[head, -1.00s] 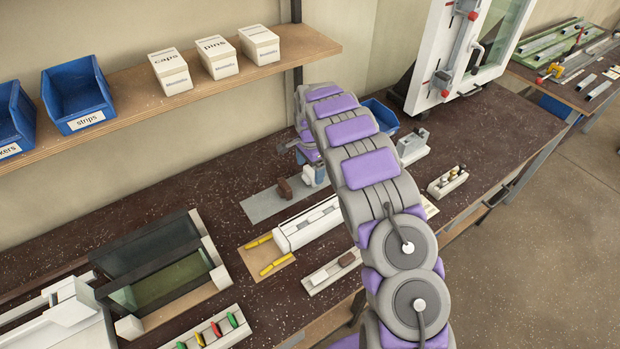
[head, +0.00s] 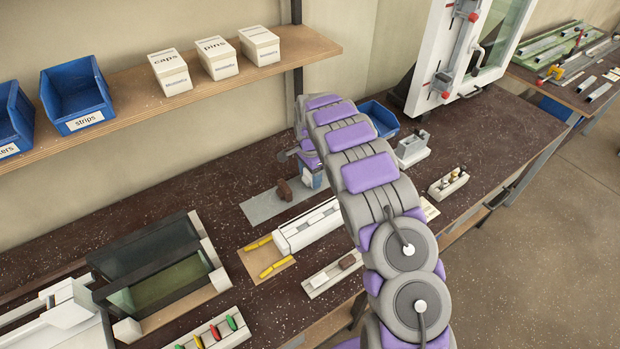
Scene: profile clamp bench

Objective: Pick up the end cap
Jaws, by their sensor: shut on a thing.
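My gripper (head: 312,180) is low over the bench beside the grey plate, partly hidden behind my own arm links. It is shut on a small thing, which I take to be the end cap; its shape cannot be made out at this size. Whether the held thing touches the bench or the plate cannot be told.
A white profile (head: 308,227) lies in front, with yellow strips (head: 274,268) beside it. A small tray (head: 318,284) holds a brown and a white block. A grey fixture (head: 412,150) and a blue bin (head: 381,119) stand right of my arm. The shelf (head: 120,112) overhangs the back left.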

